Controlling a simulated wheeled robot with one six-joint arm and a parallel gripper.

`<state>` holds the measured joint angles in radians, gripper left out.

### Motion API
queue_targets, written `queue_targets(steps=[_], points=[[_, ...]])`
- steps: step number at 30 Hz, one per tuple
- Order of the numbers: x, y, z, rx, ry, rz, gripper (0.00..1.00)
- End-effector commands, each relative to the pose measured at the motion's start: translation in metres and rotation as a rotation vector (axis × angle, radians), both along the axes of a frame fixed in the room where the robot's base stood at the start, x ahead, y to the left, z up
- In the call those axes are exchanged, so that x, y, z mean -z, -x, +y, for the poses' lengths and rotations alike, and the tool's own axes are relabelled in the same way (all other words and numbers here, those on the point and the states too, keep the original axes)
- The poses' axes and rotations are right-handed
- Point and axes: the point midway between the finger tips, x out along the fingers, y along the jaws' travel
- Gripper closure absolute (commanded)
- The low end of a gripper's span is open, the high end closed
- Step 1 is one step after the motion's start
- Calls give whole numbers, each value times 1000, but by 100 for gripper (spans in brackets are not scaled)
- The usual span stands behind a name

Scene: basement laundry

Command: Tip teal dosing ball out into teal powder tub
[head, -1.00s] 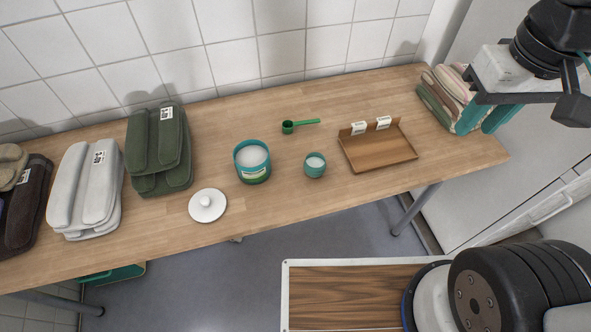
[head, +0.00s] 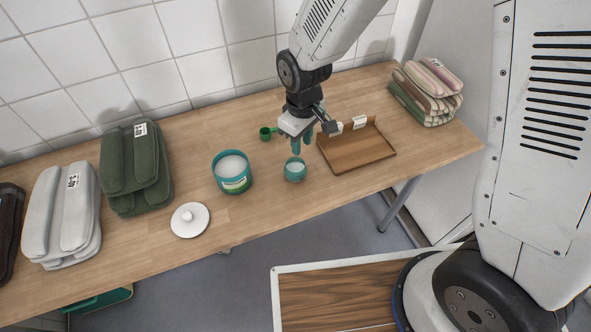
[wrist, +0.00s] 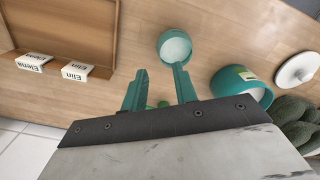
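The teal dosing ball (head: 295,173), an open cup filled with white powder, stands upright on the wooden table. The teal powder tub (head: 232,181) stands open to its left, with white powder inside and a label on its front. My gripper (head: 302,148) is just above and behind the dosing ball, open and empty. In the wrist view, my gripper's two teal fingers (wrist: 160,86) are apart. The dosing ball (wrist: 174,45) lies beyond the right finger's tip, and the tub (wrist: 238,84) is to the right. I cannot tell whether a finger touches the ball.
A white lid (head: 190,219) lies left of the tub. A green scoop (head: 266,133) lies behind, partly hidden by my gripper. A brown tray (head: 358,154) with name cards "Elena" and "Elin" is close on the right. Folded towels (head: 135,165) stand left; more (head: 428,95) stand far right.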

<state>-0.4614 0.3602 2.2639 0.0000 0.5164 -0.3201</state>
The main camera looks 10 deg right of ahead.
Motion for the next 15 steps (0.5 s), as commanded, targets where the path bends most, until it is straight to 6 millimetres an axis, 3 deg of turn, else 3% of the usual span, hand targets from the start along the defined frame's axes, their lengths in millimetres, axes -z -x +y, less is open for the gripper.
queue_targets(steps=[15], points=[[67, 0, 0, 1, 1, 3, 71]])
